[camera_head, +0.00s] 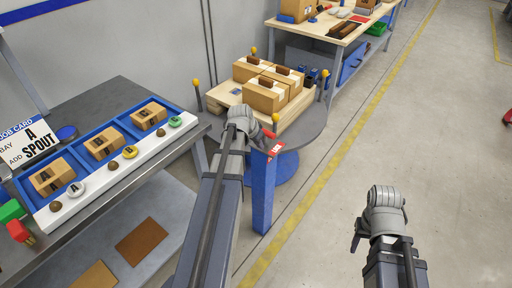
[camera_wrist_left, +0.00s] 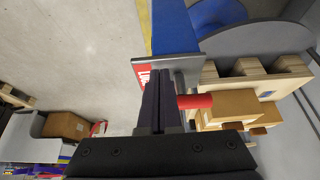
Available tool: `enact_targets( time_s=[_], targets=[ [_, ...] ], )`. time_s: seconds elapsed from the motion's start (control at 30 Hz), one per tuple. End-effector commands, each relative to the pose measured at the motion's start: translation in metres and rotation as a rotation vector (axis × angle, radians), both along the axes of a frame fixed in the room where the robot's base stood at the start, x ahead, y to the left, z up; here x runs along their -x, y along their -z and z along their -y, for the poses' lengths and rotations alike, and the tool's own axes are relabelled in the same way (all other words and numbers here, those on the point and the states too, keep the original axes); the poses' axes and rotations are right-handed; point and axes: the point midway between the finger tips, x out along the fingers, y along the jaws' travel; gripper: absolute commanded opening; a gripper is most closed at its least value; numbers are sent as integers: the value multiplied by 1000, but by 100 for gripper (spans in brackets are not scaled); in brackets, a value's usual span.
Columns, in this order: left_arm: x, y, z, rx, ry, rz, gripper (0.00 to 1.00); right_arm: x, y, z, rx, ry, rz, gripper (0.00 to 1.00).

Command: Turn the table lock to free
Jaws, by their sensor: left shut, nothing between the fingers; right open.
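The round grey table (camera_head: 314,128) carries a wooden fixture tray with brown boxes. At its front edge is the table lock, with a red lever (camera_head: 268,133) and a red-and-white label plate (camera_head: 275,149) above a blue post (camera_head: 263,190). My left gripper (camera_head: 245,139) is shut and empty, just left of the lever. In the left wrist view its closed fingers (camera_wrist_left: 161,100) are beside the red lever (camera_wrist_left: 195,101), with the label plate (camera_wrist_left: 141,75) partly hidden behind them. I cannot tell whether they touch the lever. My right gripper (camera_head: 358,238) is open and empty over the floor.
Posts with yellow knobs (camera_head: 196,83) stand around the wooden tray (camera_head: 222,95). A bench at left holds a blue tray with boxes (camera_head: 103,145), coloured knobs and a job card (camera_head: 30,143). A wooden workbench (camera_head: 325,26) stands behind.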

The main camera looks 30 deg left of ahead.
Motion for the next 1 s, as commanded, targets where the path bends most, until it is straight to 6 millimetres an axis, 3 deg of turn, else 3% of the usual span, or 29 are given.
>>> enact_targets(
  time_s=[0.03, 0.1, 0.27, 1.0],
  targets=[
    [-9, 6, 0, 0, 1, 0, 0, 0, 6, 0, 0, 0, 0, 50],
    [-24, -3, 1, 1, 1, 1, 0, 0, -3, 0, 0, 0, 0, 50],
    [-39, -6, 3, 0, 0, 1, 0, 0, -6, 0, 0, 0, 0, 50],
    [-42, -6, 6, 0, -60, 0, 0, 0, -5, 0, 0, 0, 0, 50]
  ],
)
